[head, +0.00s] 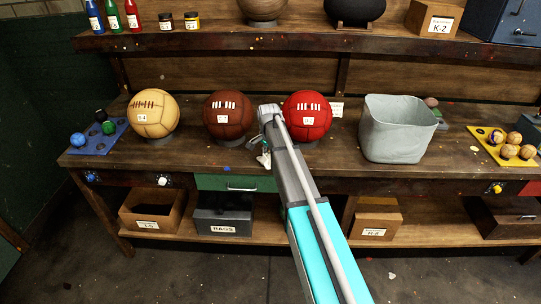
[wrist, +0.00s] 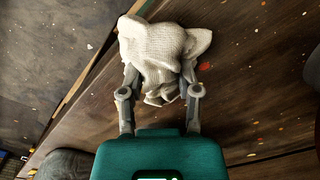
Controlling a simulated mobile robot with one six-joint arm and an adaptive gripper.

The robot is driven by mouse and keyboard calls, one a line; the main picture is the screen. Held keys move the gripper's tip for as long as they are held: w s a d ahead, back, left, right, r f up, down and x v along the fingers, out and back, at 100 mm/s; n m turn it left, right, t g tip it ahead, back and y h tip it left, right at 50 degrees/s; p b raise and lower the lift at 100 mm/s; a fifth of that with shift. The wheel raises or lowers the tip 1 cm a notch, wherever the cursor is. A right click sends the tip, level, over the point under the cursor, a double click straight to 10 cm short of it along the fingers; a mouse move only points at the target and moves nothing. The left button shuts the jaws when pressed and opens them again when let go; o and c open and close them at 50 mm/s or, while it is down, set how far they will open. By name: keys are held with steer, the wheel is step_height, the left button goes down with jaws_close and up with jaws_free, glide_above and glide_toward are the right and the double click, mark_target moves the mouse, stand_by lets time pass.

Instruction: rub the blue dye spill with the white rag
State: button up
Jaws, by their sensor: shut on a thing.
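The white rag (wrist: 165,42) is bunched between the two fingers of my gripper (wrist: 160,78) in the wrist view. In the head view a small part of the rag (head: 264,159) shows near the bench's front edge, beside my arm. My gripper is shut on it, over the wooden bench top; I cannot tell whether the rag touches the wood. A small blue patch (head: 226,169), perhaps the blue dye spill, lies at the front edge, left of the rag in the head view. My arm hides part of the bench.
A tan ball (head: 153,113), a brown ball (head: 229,115) and a red ball (head: 307,116) stand behind on the bench. A grey bin (head: 397,128) stands right. A blue tray (head: 88,147) is far left, a yellow board (head: 482,146) far right. A shelf (head: 220,39) runs above.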

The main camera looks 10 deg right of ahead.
steer(key=shift+f, duration=0.2)
steer(key=shift+s+d, duration=0.1)
stand_by(0.4)
steer(key=shift+s+d+r, duration=0.1)
steer(key=shift+s+d, duration=0.15)
steer(key=shift+d, duration=0.7)
steer(key=shift+s+d+r, duration=0.1)
steer(key=shift+s+d, duration=0.1)
steer(key=shift+d, duration=0.7)
steer(key=shift+r+p, duration=2.95)
steer(key=shift+p, duration=0.05)
steer(key=shift+r+p, duration=1.5)
steer(key=shift+r, duration=0.05)
